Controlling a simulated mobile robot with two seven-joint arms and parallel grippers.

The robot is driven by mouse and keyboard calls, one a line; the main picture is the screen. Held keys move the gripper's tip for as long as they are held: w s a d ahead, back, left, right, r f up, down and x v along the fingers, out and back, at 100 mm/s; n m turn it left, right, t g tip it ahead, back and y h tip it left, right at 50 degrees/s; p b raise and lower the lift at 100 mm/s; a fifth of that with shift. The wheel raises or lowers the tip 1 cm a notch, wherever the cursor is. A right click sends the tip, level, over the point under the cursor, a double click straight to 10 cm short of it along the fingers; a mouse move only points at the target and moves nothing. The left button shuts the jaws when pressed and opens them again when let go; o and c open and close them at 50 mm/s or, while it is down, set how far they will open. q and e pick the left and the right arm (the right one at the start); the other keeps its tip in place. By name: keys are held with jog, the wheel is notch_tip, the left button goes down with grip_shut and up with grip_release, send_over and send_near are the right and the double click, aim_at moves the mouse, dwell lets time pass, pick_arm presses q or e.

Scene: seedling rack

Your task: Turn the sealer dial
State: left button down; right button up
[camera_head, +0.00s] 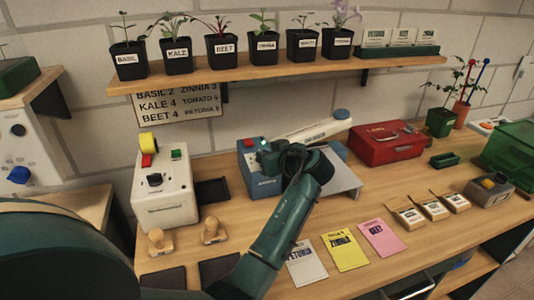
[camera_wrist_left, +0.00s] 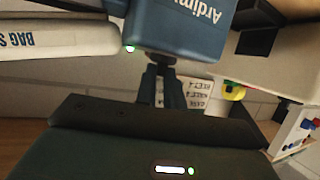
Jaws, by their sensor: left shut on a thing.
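The sealer is a blue box (camera_head: 258,184) with a red button, a small green light and a long white arm (camera_head: 318,129) reaching right. My left gripper (camera_head: 283,158) is at the box's right side and hides part of it. In the left wrist view, the blue box (camera_wrist_left: 185,22) and the white arm marked BAG (camera_wrist_left: 62,40) appear upside down. There, a dark dial (camera_wrist_left: 161,59) sticks out of the box, and the narrow fingers of my left gripper (camera_wrist_left: 163,75) are shut on it. The dial's pointer or marks cannot be seen. My right gripper is out of view.
A white machine (camera_head: 165,190) with a yellow roll stands to the left, with two wooden stamps (camera_head: 160,242) in front. A red case (camera_head: 386,145) stands to the right. Seed packets (camera_head: 345,250) lie at the front. Potted seedlings stand on the shelf (camera_head: 280,70) above.

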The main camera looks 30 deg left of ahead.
aim_at(255, 165)
pick_arm(q)
jog(key=m+t+h+p, duration=0.1)
jog(key=m+t+h, duration=0.1)
jog(key=m, duration=0.1)
jog(key=shift+s+a+f+t+p, duration=0.1)
jog(key=shift+s+a+t+p, duration=0.1)
jog(key=shift+s+t+p, duration=0.2)
jog(key=m+t+h, duration=0.2)
jog(key=m+h, duration=0.1)
jog(key=shift+s+a+f+m+t+p, duration=0.1)
jog(key=shift+s+a+m+t+p, duration=0.2)
jog(key=shift+a+t+p, duration=0.1)
jog(key=m+t+h, duration=0.1)
jog(key=m+h, duration=0.1)
jog(key=h, duration=0.1)
jog(key=a+m+t+h, duration=0.1)
jog(key=m+h, duration=0.2)
jog(key=shift+s, duration=0.1)
jog(key=shift+a+f+m+h+b, duration=0.15)
jog(key=shift+m+h+b, duration=0.25)
jog(key=shift+m+h, duration=1.25)
jog(key=shift+h, duration=0.35)
jog(key=c, duration=1.5)
grip_release()
